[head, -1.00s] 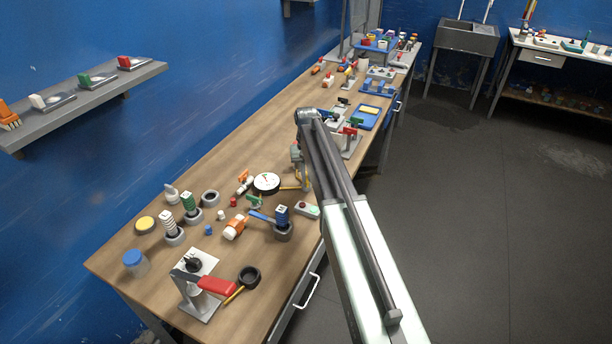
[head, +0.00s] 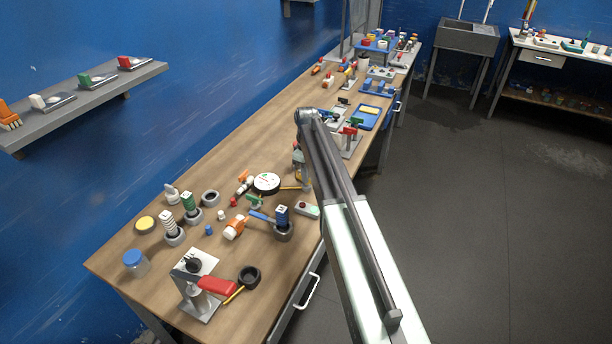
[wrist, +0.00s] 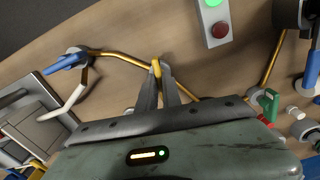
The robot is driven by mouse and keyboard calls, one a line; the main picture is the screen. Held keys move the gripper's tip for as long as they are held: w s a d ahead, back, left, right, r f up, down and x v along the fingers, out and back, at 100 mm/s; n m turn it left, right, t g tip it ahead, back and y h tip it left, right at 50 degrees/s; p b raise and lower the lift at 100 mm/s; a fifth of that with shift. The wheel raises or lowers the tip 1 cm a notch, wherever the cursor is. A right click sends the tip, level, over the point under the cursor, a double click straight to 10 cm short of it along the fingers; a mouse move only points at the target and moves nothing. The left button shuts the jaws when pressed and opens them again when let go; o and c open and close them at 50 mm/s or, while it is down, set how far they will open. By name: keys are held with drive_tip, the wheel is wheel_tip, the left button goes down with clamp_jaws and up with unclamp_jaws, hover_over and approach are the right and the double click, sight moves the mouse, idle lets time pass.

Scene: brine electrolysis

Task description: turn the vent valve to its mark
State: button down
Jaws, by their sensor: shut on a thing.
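My gripper (wrist: 157,86) is shut on a small upright yellow piece (wrist: 156,67) at the middle of the wrist view. A blue lever (wrist: 66,60) sits at the pipe's left end. A green handle (wrist: 268,105) is at the right, apart from my gripper. In the head view my arm hides most of the held piece.
A control box with a green and a red button (wrist: 214,22) lies beyond my fingers; it also shows in the head view (head: 306,210). A round white dial (head: 266,182) and a blue-handled fitting (head: 282,216) stand close by. The bench (head: 240,120) is clear towards the wall.

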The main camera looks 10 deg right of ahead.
drive_tip(key=shift+w+n, duration=0.15)
drive_tip(key=shift+n, duration=0.55)
drive_tip(key=c, duration=1.5)
unclamp_jaws()
drive_tip(key=shift+r, duration=0.15)
wheel_tip(320, 180, up, 8)
drive_tip(key=p, duration=0.8)
drive_tip(key=shift+f, duration=0.2)
drive_tip(key=shift+f, duration=0.1)
